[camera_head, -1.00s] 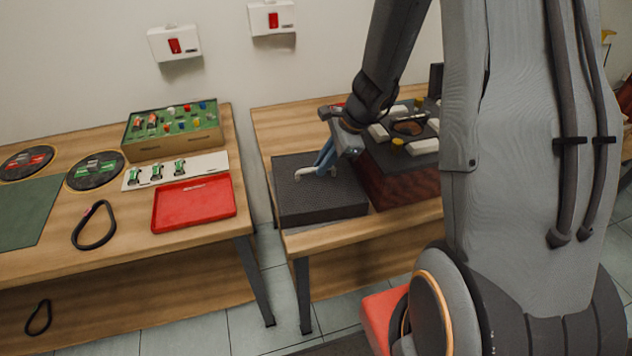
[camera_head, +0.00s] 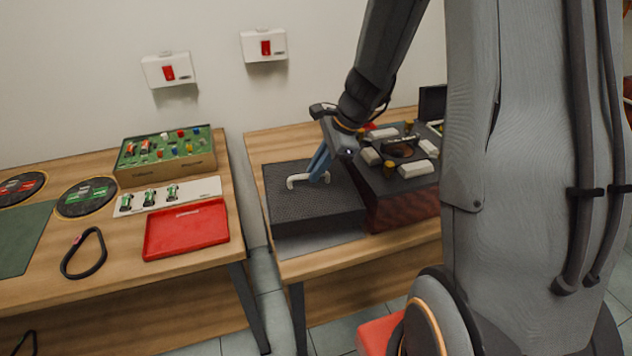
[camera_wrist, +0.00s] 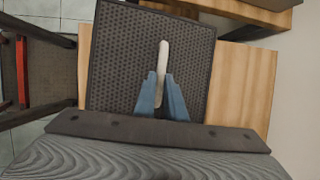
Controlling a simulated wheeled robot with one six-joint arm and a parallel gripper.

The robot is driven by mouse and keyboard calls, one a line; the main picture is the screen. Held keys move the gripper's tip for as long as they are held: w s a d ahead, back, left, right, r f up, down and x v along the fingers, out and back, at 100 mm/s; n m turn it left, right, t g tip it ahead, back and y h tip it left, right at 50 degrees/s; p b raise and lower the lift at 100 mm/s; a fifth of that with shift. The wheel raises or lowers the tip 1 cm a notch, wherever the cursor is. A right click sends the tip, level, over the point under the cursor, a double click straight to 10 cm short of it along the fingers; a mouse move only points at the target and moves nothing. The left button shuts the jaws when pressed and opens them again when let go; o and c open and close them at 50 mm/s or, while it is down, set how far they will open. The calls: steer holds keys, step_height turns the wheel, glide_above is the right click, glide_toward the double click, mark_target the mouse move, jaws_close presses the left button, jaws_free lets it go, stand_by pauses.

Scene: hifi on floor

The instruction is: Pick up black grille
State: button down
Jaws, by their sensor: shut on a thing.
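The black grille (camera_head: 290,214) is a dark perforated block with a white handle (camera_head: 298,180) on top. It is at the left end of the right-hand table and appears slightly raised, with a grey patch under its front edge. My gripper (camera_head: 319,172) has blue fingers and is shut on the handle. In the wrist view, the gripper (camera_wrist: 162,92) closes on the near end of the white handle (camera_wrist: 163,58), above the grille's perforated face (camera_wrist: 115,60). The grille's underside is hidden.
A dark hifi unit (camera_head: 392,195) with white blocks stands close to the right of the grille. The left table holds a red tray (camera_head: 186,230), a parts box (camera_head: 165,158) and a black loop (camera_head: 84,254). A gap separates the two tables.

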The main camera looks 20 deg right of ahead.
step_height(320, 180, up, 12)
steer(key=shift+b, duration=0.4)
stand_by(0.3)
